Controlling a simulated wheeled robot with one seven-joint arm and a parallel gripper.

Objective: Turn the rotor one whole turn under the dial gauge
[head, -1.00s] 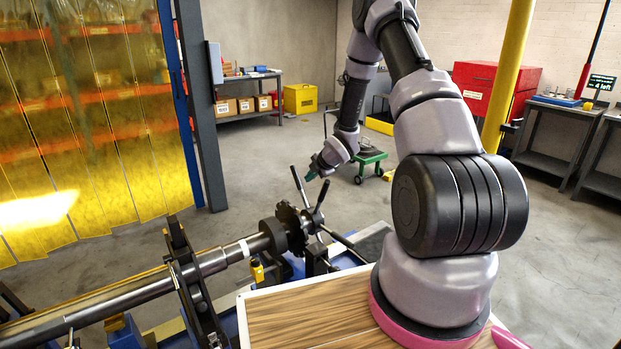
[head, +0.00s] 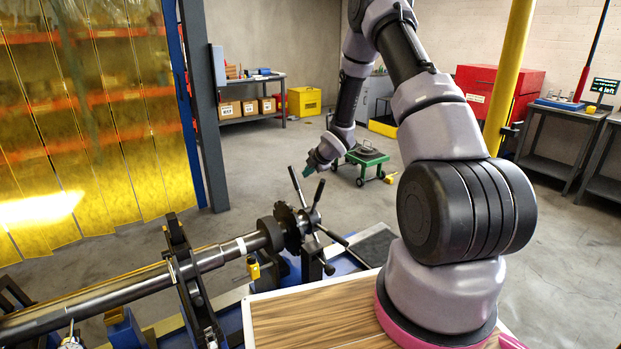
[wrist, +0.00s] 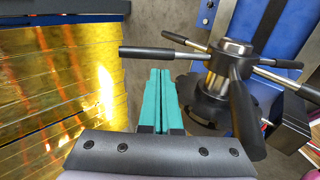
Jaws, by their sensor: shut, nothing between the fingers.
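The rotor is a long steel shaft (head: 140,287) lying across the lower left, with a dark toothed disc (head: 287,226) near its right end. A hub (wrist: 232,58) with several black-handled spokes sits at that end; spokes (head: 297,186) also show in the head view. My gripper (head: 311,168) is just above the upper spokes, its teal fingers shut and empty. In the wrist view my gripper (wrist: 161,72) lies left of the hub, beside a spoke handle (wrist: 160,53); I cannot tell if they touch. A small round thing (head: 71,342) at the bottom edge may be the dial gauge, mostly cut off.
A dark upright stand (head: 188,285) holds the shaft, and a small yellow piece (head: 253,268) sits beside it. A wooden top (head: 310,318) lies right of the rotor. A green cart (head: 361,163) stands behind my gripper. A screen (head: 604,86) reads "4 left".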

